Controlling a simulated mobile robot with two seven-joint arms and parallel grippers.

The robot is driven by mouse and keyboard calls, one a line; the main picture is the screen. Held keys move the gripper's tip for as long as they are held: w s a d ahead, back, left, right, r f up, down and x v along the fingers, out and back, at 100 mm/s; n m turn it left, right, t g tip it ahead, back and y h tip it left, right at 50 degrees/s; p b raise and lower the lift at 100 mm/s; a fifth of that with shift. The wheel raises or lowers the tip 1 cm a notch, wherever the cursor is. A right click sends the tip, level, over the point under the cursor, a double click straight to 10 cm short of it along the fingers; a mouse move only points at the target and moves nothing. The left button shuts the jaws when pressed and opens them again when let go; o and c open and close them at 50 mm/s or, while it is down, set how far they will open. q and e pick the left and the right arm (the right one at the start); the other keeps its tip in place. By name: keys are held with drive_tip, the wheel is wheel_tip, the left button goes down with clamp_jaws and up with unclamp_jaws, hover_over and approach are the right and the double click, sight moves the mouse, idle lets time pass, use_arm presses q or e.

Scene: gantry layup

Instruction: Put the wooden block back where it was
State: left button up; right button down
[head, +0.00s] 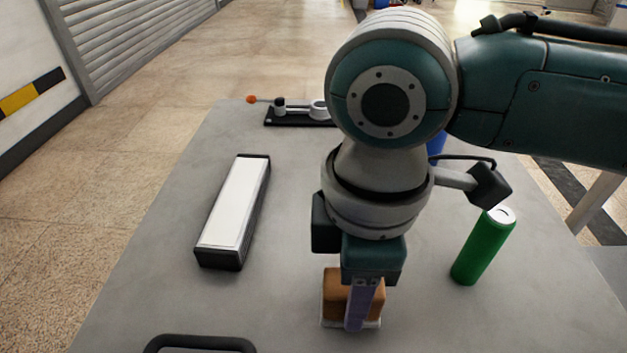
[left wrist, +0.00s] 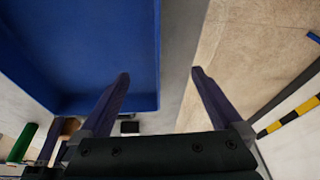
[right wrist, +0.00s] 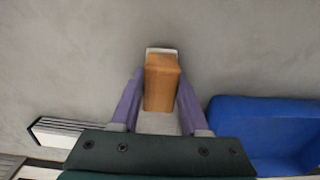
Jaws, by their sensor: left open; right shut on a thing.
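The wooden block (head: 340,284) is orange-brown and upright near the front middle of the grey table. My right gripper (head: 357,322) points down and is shut on it; in the right wrist view the block (right wrist: 161,82) sits between the two purple fingers. A thin white piece (head: 332,323) shows at the block's lower edge, and its rim also shows past the block in the right wrist view (right wrist: 161,49). I cannot tell whether the block rests on it. My left gripper (left wrist: 160,76) is open and empty, beside a blue tray; it is out of the head view.
A black box with a white top (head: 234,212) lies left of the block. A green can (head: 483,247) is to the right. A black handle (head: 200,343) is at the front edge. A dark fixture (head: 300,115) is at the back. A blue tray (left wrist: 90,45) shows in the left wrist view.

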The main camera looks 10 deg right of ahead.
use_arm(q)
drive_tip(key=shift+d, duration=0.1)
use_arm(e)
drive_tip(key=shift+f, duration=0.15)
drive_tip(key=shift+c, duration=2)
unclamp_jaws()
use_arm(q)
wheel_tip(320, 180, up, 3)
drive_tip(key=p, duration=0.3)
use_arm(e)
wheel_tip(320, 180, up, 12)
drive_tip(key=s+a+f+m+t+y, duration=0.2)
drive_tip(key=s+a+f+m+y, duration=0.1)
drive_tip(key=s+a+m+y, duration=0.15)
drive_tip(key=s+d+f+m+h, duration=0.1)
drive_tip(key=s+d+m+h, duration=0.1)
drive_tip(key=s+d+m, duration=0.2)
drive_tip(key=s+d+f+m+t+h, duration=0.1)
drive_tip(key=s+d+f+m+h, duration=0.1)
drive_tip(key=d, duration=0.7)
drive_tip(key=shift+s+d+m+t, duration=0.35)
drive_tip(key=shift+s+m, duration=0.5)
drive_tip(key=shift+m, duration=0.3)
